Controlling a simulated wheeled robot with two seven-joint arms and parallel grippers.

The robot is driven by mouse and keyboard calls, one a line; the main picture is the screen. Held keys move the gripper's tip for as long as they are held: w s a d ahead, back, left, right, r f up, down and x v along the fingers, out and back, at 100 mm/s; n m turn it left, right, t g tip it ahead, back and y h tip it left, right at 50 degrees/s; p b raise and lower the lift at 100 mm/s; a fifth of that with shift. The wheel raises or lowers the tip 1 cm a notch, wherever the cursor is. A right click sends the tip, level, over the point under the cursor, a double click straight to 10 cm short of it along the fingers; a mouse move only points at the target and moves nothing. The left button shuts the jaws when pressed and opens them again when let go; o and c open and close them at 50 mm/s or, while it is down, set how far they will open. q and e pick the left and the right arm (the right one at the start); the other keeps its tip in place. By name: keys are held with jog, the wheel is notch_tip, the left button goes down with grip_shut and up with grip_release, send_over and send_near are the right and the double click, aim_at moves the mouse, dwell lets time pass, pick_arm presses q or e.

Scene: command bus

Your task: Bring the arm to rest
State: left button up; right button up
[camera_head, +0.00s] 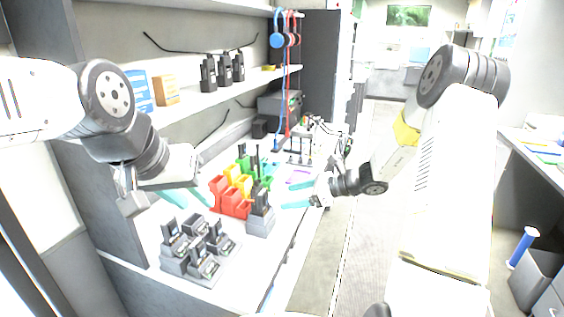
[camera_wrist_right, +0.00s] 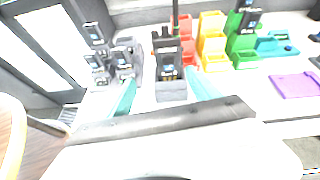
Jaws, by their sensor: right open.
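My right arm reaches in from the right in the head view. Its gripper (camera_head: 296,192) is open and empty, with its teal fingers spread just right of a black radio in a grey single charger (camera_head: 261,222). In the right wrist view the fingertips (camera_wrist_right: 164,90) stand apart on either side of that charger (camera_wrist_right: 171,91), and I see no contact. My left gripper (camera_head: 187,196) hangs over the left part of the counter. Its teal fingers look apart with nothing between them.
A grey multi-slot charger with several radios (camera_head: 202,250) stands at the counter's front left. Red, yellow and green bins (camera_head: 230,207) stand behind the single charger. A shelf (camera_head: 205,101) with radios and boxes overhangs the back. The aisle floor (camera_head: 345,230) is clear.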

jog(key=s+a+r+n+g+h, duration=0.1)
jog(key=s+r+n+g+h, duration=0.1)
jog(key=s+r+n, duration=0.5)
jog(key=s+d+r+n+t+h, duration=0.1)
jog(key=s+d+r+n+h, duration=0.1)
jog(key=s, duration=0.5)
jog(key=s+d+r+n+t+h, duration=0.1)
jog(key=s+d+r+n+h, duration=0.2)
jog(key=s+r+n, duration=0.3)
jog(key=s+d+r+n+t+h, duration=0.1)
jog(key=s+d+r+n+h, duration=0.2)
jog(key=s+n, duration=0.3)
jog(key=shift+s+d+r+n+t, duration=0.35)
jog(key=shift+s+d+r, duration=0.25)
jog(key=shift+s, duration=0.45)
jog(key=shift+a, duration=0.1)
